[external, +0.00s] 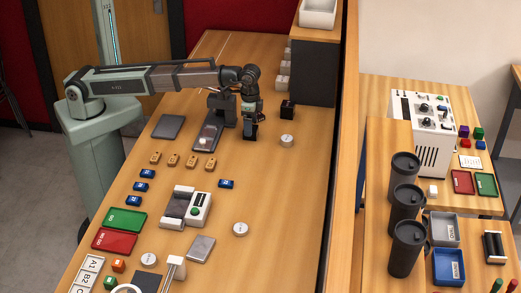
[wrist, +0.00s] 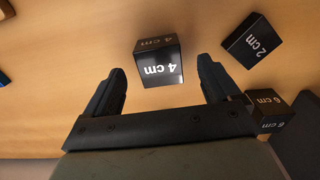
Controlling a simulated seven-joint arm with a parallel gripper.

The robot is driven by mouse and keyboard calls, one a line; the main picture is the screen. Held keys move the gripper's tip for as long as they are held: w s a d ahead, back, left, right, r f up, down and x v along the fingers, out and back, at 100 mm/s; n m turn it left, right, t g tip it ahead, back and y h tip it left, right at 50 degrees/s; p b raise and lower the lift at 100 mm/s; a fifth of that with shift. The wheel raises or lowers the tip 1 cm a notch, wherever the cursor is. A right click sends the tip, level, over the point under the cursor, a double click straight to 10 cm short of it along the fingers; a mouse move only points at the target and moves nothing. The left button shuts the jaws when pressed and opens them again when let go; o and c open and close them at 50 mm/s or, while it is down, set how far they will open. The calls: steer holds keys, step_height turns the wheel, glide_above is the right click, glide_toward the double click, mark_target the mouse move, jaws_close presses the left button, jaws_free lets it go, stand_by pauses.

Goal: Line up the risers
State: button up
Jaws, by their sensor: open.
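Three black risers with white labels show in the wrist view. The 4 cm riser (wrist: 160,64) is in front of my gripper (wrist: 161,72), in line with the gap between the fingers. The fingers are apart, with clear space on both sides of it, and hold nothing. The 2 cm riser (wrist: 253,41) lies turned at an angle to the right. The 6 cm riser (wrist: 268,110) is beyond the right finger, partly hidden by my gripper. In the external view, my gripper (external: 250,133) points down over the table beside a black block (external: 287,109), whose label I cannot read.
A grey stand with a plate (external: 207,137) is left of my gripper, and a silver disc (external: 287,141) is to its right. Several tan pieces (external: 173,160) lie in front. A dark cabinet (external: 313,70) stands behind. Table to the front right is mostly clear.

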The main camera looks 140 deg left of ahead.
step_height(320, 180, up, 11)
stand_by(0.4)
steer(key=shift+f, duration=0.15)
steer(key=shift+c, duration=0.5)
stand_by(0.5)
steer(key=s+a+f+n, duration=0.2)
steer(key=s+a, duration=0.9)
steer(key=m+t+y, duration=0.3)
steer(key=t, duration=0.1)
glide_toward(288, 103)
steer(key=shift+g, duration=0.3)
steer(key=x, duration=1.2)
steer(key=shift+w+d, duration=0.15)
steer(key=shift+w, duration=0.25)
steer(key=shift+c, duration=0.4)
steer(key=c, duration=1.3)
